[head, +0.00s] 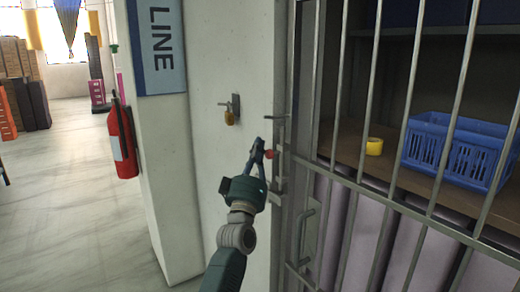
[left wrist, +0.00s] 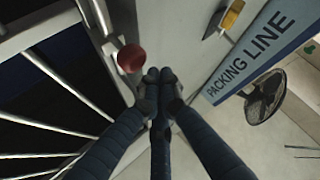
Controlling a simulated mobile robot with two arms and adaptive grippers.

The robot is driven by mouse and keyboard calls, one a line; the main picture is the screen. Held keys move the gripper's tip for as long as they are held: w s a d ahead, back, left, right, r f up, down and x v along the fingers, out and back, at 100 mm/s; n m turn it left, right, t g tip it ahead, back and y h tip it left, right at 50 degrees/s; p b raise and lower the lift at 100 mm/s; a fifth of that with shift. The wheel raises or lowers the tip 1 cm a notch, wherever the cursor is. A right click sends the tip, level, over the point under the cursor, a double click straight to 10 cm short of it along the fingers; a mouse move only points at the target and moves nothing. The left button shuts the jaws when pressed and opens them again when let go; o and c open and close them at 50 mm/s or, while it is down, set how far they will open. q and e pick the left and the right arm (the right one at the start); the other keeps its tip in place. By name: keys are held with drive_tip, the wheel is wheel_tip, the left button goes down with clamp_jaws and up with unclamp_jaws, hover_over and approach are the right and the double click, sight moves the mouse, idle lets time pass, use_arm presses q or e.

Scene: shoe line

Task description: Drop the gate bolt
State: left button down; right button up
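The barred metal gate (head: 343,90) stands at the right of the head view. A red round knob (head: 270,154), likely the bolt's handle, sits at its latch edge by the white post. The red knob also shows in the left wrist view (left wrist: 131,58), just left of my fingertips. My left gripper (head: 257,148) is right beside the knob, pointing up at it. In the left wrist view its fingertips (left wrist: 157,76) are together, with nothing seen between them. Whether they touch the knob I cannot tell. My right gripper is not in view.
A brass padlock (head: 229,117) hangs on the white wall left of the gate. A red fire extinguisher (head: 122,140) is on the wall's left side. Behind the bars are a blue crate (head: 455,148) and yellow tape (head: 374,146). Open floor lies at left.

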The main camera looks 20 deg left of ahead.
use_arm(q)
drive_tip(key=shift+s+d+f, duration=0.2)
drive_tip(key=shift+d+f, duration=0.2)
drive_tip(key=shift+f, duration=0.2)
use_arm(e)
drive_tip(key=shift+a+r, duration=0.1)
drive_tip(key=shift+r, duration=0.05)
use_arm(q)
wheel_tip(320, 180, down, 5)
drive_tip(key=b, duration=0.3)
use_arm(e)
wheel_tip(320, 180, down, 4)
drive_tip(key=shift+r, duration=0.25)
use_arm(q)
wheel_tip(320, 180, up, 4)
drive_tip(key=a+p, duration=0.2)
drive_tip(key=p, duration=0.1)
drive_tip(key=a+b+v, duration=0.1)
drive_tip(key=b+v, duration=0.2)
drive_tip(key=v, duration=0.7)
drive_tip(key=shift+w+d+f, duration=0.2)
drive_tip(key=shift+d+f, duration=0.1)
drive_tip(key=shift+d, duration=0.1)
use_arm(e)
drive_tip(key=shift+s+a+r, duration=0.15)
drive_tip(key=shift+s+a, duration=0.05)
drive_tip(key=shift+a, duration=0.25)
